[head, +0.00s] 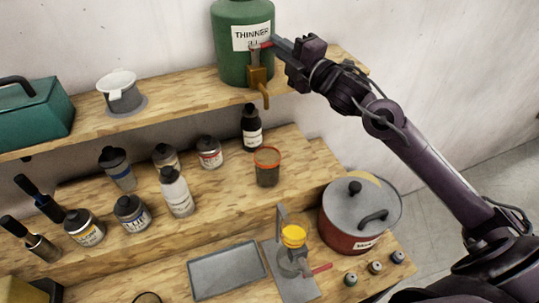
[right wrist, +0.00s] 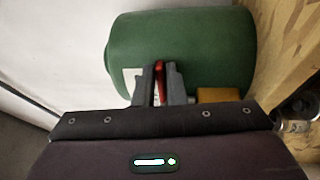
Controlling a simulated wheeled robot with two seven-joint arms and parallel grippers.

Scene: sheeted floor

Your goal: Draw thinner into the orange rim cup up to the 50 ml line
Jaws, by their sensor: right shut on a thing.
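The green thinner drum (head: 232,68) stands on the upper shelf, with a brass tap (head: 257,78) at its front and a spout pointing down. My right gripper (head: 271,44) is at the tap's red handle, in front of the label. In the right wrist view its fingers (right wrist: 160,88) are shut on the red tap handle (right wrist: 159,68). The orange rim cup (head: 267,174) stands upright on the shelf below, roughly under the spout. Its level and 50 ml line are too small to make out. No stream shows below the spout. My left gripper is out of view.
A black bottle (head: 251,128) stands close behind the cup, with several paint bottles to the left. A red pot (head: 345,232), a yellow-topped stand (head: 293,236) and a grey tray (head: 228,271) are lower down. A white-lidded tub (head: 121,94) is on the upper shelf.

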